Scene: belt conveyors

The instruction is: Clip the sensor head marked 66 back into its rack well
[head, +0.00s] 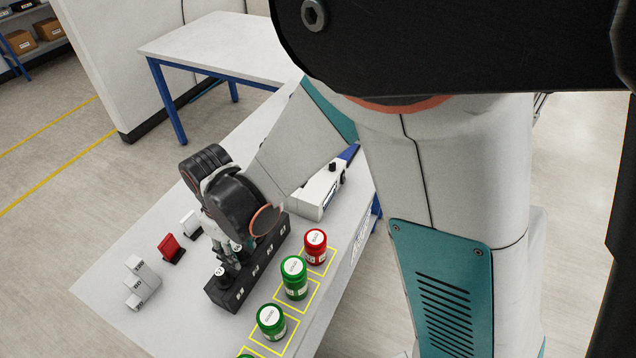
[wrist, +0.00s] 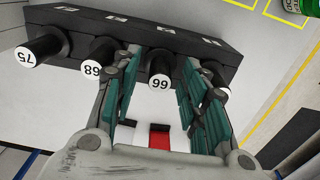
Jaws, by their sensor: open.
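The sensor head marked 66 (wrist: 160,82) is a black cylinder with a white numbered cap. In the wrist view it stands out from the black rack (wrist: 75,28), between the two fingers of my gripper (wrist: 160,62). The fingers are open, one on each side of it, with a visible gap. How deep it sits in its well cannot be told. In the head view my gripper (head: 232,255) is low over the rack (head: 232,294) and hides most of the heads.
Heads marked 75 (wrist: 38,50) and 68 (wrist: 97,68) are in the same rack; another is partly behind the right finger. Green jars (head: 294,278) and a red jar (head: 315,247) stand right of the rack. A red holder (head: 171,249) and white boxes (head: 142,284) stand left.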

